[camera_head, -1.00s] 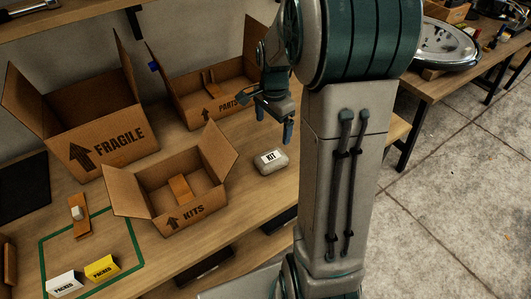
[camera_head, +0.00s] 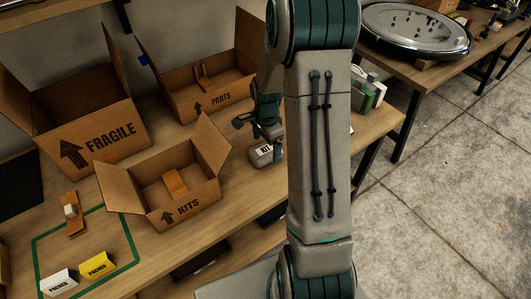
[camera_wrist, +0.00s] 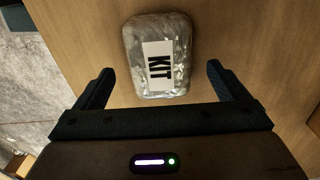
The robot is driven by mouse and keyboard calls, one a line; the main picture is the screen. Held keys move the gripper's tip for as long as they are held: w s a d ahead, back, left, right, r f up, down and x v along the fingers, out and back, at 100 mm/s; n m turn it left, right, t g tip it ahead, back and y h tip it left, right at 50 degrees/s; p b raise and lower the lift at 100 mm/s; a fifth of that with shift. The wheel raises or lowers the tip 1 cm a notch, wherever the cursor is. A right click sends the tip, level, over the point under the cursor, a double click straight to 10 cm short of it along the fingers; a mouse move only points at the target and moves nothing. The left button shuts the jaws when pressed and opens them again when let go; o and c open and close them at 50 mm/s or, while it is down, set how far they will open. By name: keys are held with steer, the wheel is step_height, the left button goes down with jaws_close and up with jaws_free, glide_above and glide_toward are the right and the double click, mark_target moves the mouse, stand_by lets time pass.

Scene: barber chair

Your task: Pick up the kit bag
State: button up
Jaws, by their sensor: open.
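The kit bag (camera_head: 262,154) is a small grey, shiny packet with a white label reading KIT. It lies on the wooden table, right of the KITS box. It also shows in the wrist view (camera_wrist: 159,57), lying on the wood just beyond and between the two fingers. My gripper (camera_wrist: 157,83) is open and empty, with one finger to each side of the bag's line and the bag mostly ahead of the fingertips. In the head view my gripper (camera_head: 262,140) is low at the bag and partly covers it; contact cannot be told there.
The open KITS box (camera_head: 188,208) stands left of the bag. The PARTS box (camera_head: 215,103) is behind it and the FRAGILE box (camera_head: 100,148) is at the back left. White and yellow PACKED cards (camera_head: 97,264) stand in a green outline. Bare wood surrounds the bag.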

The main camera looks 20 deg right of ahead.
mark_target(265, 149)
step_height(265, 149, down, 3)
steer(key=shift+a+f, duration=0.1)
steer(key=shift+a, duration=0.05)
steer(key=shift+c, duration=0.3)
steer(key=c, duration=1.1)
steer(key=shift+c, duration=0.2)
